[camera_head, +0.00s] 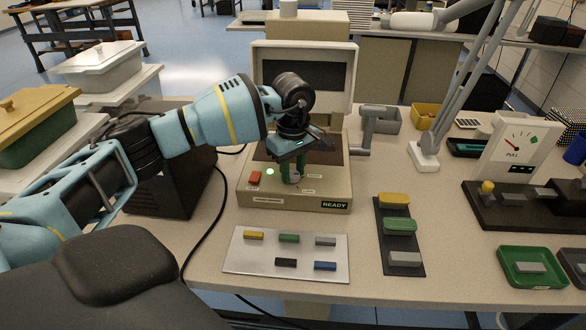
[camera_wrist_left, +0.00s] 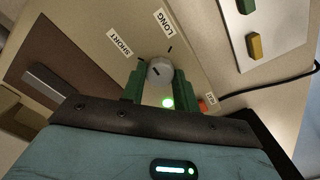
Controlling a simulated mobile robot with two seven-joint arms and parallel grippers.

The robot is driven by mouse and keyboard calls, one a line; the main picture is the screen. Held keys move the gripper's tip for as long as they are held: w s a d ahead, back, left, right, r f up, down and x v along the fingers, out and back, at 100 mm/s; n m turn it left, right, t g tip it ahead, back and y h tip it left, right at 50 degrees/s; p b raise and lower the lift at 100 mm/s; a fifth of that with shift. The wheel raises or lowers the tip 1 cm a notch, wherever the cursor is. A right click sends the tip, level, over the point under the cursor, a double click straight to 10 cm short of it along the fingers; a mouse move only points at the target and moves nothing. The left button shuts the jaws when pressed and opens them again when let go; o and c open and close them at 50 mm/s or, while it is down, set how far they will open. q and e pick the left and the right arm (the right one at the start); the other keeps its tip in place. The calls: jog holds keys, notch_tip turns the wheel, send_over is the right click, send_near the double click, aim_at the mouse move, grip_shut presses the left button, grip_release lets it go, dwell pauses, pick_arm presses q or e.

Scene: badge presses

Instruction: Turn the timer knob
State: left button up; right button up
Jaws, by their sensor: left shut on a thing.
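The timer knob (camera_wrist_left: 158,72) is a small grey-white round knob with a dark pointer mark, on the front panel of the beige press (camera_head: 323,203). In the left wrist view it sits between the green fingertips of my left gripper (camera_wrist_left: 157,80). The labels SHORT (camera_wrist_left: 120,44) and LONG (camera_wrist_left: 165,22) lie beside it. In the head view my left gripper (camera_head: 290,175) reaches down onto the panel and is shut on the knob, which is mostly hidden there. My right gripper is not in view.
A red button (camera_head: 255,178) and a lit green lamp (camera_head: 270,171) are left of the knob. A READY display (camera_head: 335,204) is at front right. A pale plate (camera_head: 240,262) and a dark strip (camera_head: 411,263) with coloured blocks lie in front.

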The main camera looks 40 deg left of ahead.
aim_at(293, 174)
pick_arm(q)
jog(key=m, duration=0.5)
jog(key=shift+m+b, duration=0.3)
jog(key=m, duration=0.5)
jog(key=shift+m+b, duration=0.3)
jog(key=shift+b, duration=0.05)
jog(key=o, duration=1)
jog(key=shift+r, duration=3.95)
